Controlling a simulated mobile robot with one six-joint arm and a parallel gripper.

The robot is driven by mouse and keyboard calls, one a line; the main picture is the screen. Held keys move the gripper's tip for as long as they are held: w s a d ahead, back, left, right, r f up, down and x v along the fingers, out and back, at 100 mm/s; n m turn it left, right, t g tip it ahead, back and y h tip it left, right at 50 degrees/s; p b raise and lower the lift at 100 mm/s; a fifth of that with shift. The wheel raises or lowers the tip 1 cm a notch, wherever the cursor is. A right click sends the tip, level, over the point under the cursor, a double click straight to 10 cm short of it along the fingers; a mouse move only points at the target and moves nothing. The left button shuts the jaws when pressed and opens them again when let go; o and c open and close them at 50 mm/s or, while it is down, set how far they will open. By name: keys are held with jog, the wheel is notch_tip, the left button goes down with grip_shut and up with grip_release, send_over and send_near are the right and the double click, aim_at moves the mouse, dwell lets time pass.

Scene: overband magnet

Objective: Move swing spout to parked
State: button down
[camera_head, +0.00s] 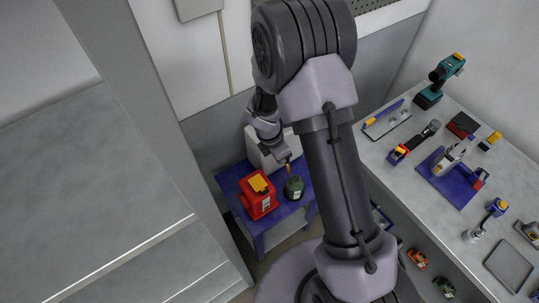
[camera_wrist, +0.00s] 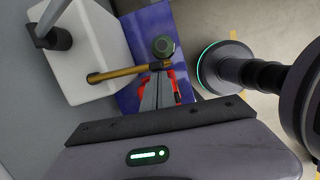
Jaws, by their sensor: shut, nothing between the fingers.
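The swing spout (camera_wrist: 120,73) is a thin brass-coloured tube in the wrist view. It runs from a white box-shaped body (camera_wrist: 85,38) on the left towards my fingertips. In the head view a small orange-brown piece of it (camera_head: 288,169) shows just below my gripper (camera_head: 283,158). In the wrist view my gripper (camera_wrist: 160,76) is shut, with nothing between the fingers, and its tips are close beside the spout's free end. I cannot tell whether they touch. A dark green round container (camera_wrist: 163,46) lies just beyond the spout's end. No parked mark is readable.
A grey workbench (camera_head: 405,170) with tools, including a teal drill (camera_head: 438,82), is on the right.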

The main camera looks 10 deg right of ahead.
jog(key=shift+w+d+n+t+p, duration=0.25)
jog(key=shift+d+n+p, duration=0.15)
jog(key=shift+d+n, duration=0.5)
jog(key=shift+w+d+n+t+p, duration=0.15)
jog(key=shift+w+d+n+p, duration=0.15)
jog(key=shift+d+n, duration=0.6)
jog(key=shift+d, duration=0.2)
